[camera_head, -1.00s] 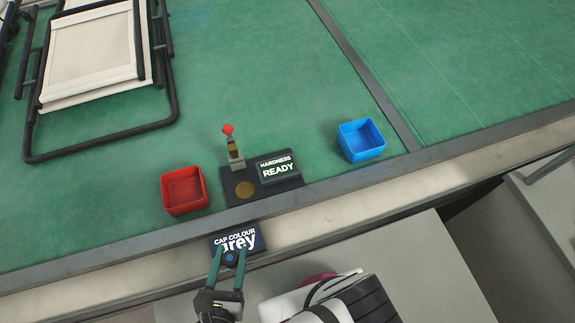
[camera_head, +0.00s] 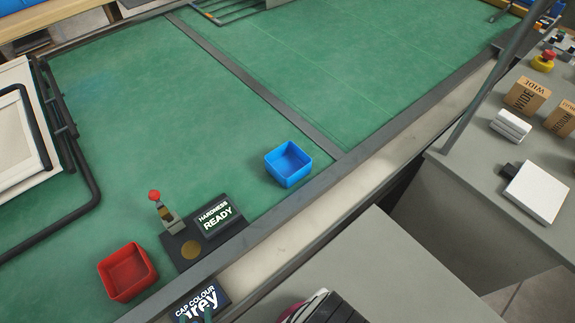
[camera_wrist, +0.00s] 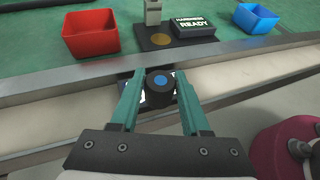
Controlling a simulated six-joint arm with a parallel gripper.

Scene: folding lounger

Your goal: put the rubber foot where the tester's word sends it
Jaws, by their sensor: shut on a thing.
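The rubber foot (camera_wrist: 160,82) is a short black cylinder with a blue spot on its end. My gripper (camera_wrist: 160,86) is shut on it and holds it in front of the counter edge. In the head view only the finger ends show at the bottom edge. The hardness tester (camera_head: 183,262) stands on the green table. Its screen (camera_head: 216,219) reads "HARDNESS READY". It has a gold disc (camera_head: 191,249), which looks bare, and a post with a red knob (camera_head: 154,195). A red bin (camera_head: 127,273) is left of the tester, a blue bin (camera_head: 289,164) to its right; both look empty.
A sign (camera_head: 199,301) reading "CAP COLOUR grey" is at the table's front edge, partly behind the gripper. A folded lounger frame (camera_head: 90,190) lies at left. A grey bench (camera_head: 530,195) with boxes stands at right. The green table between is clear.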

